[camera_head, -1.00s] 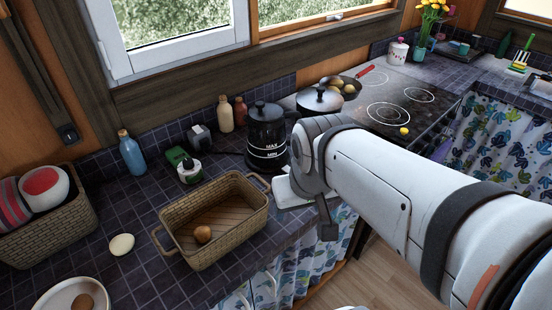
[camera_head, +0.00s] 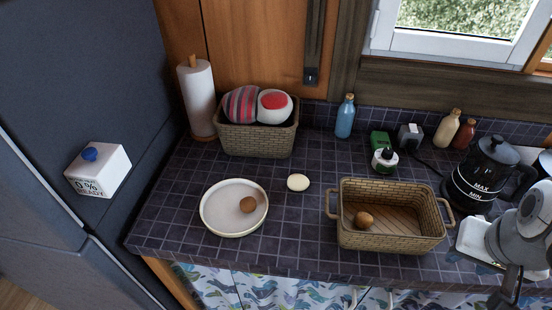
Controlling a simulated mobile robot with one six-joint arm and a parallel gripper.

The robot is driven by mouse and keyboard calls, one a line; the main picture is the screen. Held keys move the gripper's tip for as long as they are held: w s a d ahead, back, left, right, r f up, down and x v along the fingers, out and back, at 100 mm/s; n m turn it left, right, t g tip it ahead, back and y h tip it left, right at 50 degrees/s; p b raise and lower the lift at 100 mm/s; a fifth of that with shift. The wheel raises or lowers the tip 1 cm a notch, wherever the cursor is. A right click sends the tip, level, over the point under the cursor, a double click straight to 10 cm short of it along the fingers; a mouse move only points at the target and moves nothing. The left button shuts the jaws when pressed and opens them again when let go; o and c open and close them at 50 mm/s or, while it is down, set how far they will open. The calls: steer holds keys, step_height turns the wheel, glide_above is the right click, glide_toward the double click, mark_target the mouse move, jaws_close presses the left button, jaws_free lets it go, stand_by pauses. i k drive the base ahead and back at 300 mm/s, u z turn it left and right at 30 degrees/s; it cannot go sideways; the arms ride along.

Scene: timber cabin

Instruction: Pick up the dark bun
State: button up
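Two brown buns are in the head view. One brown bun (camera_head: 248,204) lies on the right part of a pale round plate (camera_head: 222,222). The other brown bun (camera_head: 364,220) lies inside a wicker basket (camera_head: 398,243), near its left end. I cannot tell which is meant by the dark bun. A pale cream bun (camera_head: 298,182) lies on the tiles between plate and basket. My gripper (camera_head: 508,290) is at the lower right edge, right of the basket and apart from both brown buns. Its fingers are too small and partly cut off to judge their opening.
A second basket (camera_head: 256,139) with striped and red-white items stands at the back, beside a paper towel roll (camera_head: 198,97). Clear tiles surround the plate.

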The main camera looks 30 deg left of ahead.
mark_target(248, 205)
steer(key=u, duration=1.7)
steer(key=k, duration=0.95)
steer(key=u, duration=0.7)
steer(key=i, duration=1.25)
steer(key=z, duration=0.55)
